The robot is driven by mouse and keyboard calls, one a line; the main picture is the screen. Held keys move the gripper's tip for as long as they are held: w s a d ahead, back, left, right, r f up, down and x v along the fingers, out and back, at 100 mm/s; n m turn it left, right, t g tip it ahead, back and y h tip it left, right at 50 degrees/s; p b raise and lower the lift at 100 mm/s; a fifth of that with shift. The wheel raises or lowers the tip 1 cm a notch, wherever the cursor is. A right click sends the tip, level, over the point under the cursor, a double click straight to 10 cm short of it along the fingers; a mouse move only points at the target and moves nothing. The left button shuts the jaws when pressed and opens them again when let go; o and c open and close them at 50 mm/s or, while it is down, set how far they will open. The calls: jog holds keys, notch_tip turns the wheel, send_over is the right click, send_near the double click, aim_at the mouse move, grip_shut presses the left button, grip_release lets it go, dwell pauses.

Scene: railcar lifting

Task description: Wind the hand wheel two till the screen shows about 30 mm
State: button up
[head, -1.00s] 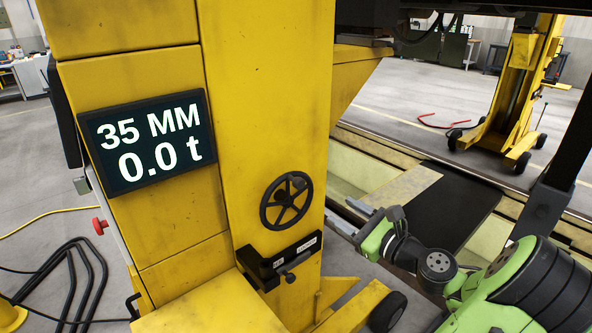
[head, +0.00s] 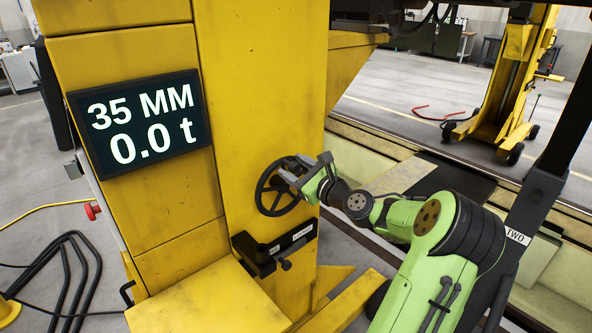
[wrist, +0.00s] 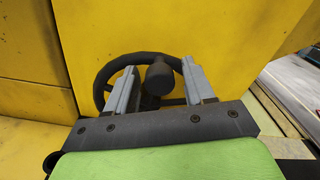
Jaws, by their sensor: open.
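The hand wheel (head: 262,197) is a dark spoked wheel on the front of the yellow lifting column (head: 262,80). The screen (head: 140,122) on the column's left side reads 35 MM and 0.0 t. My gripper (head: 291,170) is at the upper right of the wheel, its jaws open. In the wrist view the two grey fingers (wrist: 158,76) stand either side of the wheel's dark round knob (wrist: 161,79), with a gap showing on each side. The wheel rim (wrist: 101,86) shows behind the fingers. The knob is mostly hidden in the head view.
A black bracket (head: 268,257) with a lever sits just below the wheel. A yellow ledge (head: 215,300) juts out under it. A dark post (head: 545,170) with a label reading TWO stands at right. A red button (head: 92,210) is on the column's left.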

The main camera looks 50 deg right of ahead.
grip_shut()
jog(key=shift+a, duration=0.15)
dwell(0.4)
